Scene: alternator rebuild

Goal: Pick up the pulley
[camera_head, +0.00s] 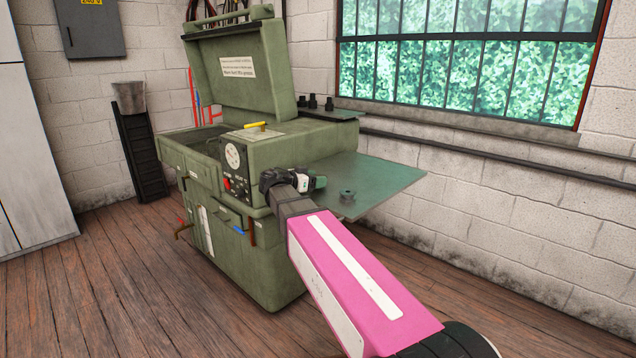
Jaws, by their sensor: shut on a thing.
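My gripper (318,183) is at the end of my pink arm, over the near left part of the green side shelf (385,178). It is small and dark in this view, and its fingers are hard to make out. It is shut on a small dark piece at its tip, which seems to be the pulley; its shape is mostly hidden. A separate small, round, dark grey-green part (347,195) sits on the shelf just right of the gripper, with a small gap between them in the picture.
The green machine (265,262) stands left of and behind the gripper, with its lid raised. A gauge (233,155) and knobs are on its front. Several small dark parts (313,102) stand on its back ledge. The right part of the side shelf is bare.

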